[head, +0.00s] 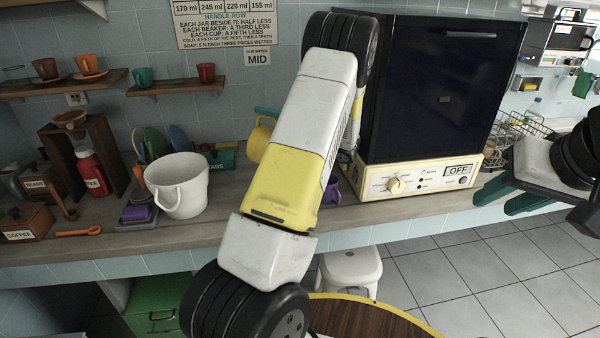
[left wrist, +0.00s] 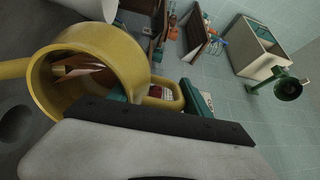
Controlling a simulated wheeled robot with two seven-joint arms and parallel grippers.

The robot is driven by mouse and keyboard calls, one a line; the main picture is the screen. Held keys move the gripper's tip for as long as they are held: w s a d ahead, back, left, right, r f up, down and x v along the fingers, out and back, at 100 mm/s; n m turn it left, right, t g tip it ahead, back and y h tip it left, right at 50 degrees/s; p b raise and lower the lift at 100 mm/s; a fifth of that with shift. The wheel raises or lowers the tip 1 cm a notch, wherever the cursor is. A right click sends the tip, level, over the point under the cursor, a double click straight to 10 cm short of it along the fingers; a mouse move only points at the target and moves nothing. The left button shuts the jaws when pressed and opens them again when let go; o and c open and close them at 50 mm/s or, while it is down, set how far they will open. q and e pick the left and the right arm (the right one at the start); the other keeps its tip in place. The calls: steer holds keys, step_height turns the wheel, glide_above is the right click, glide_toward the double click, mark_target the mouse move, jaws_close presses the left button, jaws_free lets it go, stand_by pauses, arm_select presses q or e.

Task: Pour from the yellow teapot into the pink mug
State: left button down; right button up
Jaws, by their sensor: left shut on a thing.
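The yellow teapot (head: 259,140) shows only in part in the head view, behind my left arm. In the left wrist view the teapot (left wrist: 125,68) is large, with its open mouth facing the camera, a spout at the left edge and its handle at the right. My left gripper (head: 268,112) is shut on the teapot at its handle; its fingers are mostly hidden. My right gripper (head: 508,196) is open and empty at the right, by the counter's front edge. I cannot make out a pink mug; my left arm covers the middle of the counter.
A white bucket-like pot (head: 178,190) stands left of my left arm. A purple object (head: 331,192) shows partly just right of the arm. A large dark-fronted appliance (head: 440,90) with a cream base marked OFF stands at the right. Red bottle (head: 91,172) at left.

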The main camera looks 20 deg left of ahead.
mark_target(275, 120)
arm_select(q)
steer(key=shift+d+r+y, duration=0.2)
steer(key=shift+d+y, duration=1)
steer(key=shift+d, duration=0.65)
steer(key=a+h, duration=0.1)
steer(key=a, duration=0.1)
steer(key=a+h, duration=0.1)
steer(key=a, duration=0.1)
steer(key=a+h, duration=0.2)
steer(key=shift+s+a+f, duration=0.2)
steer(key=shift+a+f, duration=0.05)
steer(key=shift+a, duration=0.1)
steer(key=shift+w+f, duration=0.15)
steer(key=shift+f, duration=0.15)
steer(key=shift+w+d, duration=0.1)
steer(key=a+f+h, duration=0.5)
steer(key=a+h, duration=0.2)
steer(key=a, duration=0.3)
steer(key=a+f+h, duration=0.3)
steer(key=f, duration=0.2)
steer(key=a+f+h, duration=0.3)
steer(key=f, duration=0.2)
steer(key=a+f+h, duration=0.3)
steer(key=f, duration=0.2)
steer(key=shift+f, duration=0.2)
steer(key=shift+a+f+h, duration=0.25)
steer(key=shift+f+h, duration=0.55)
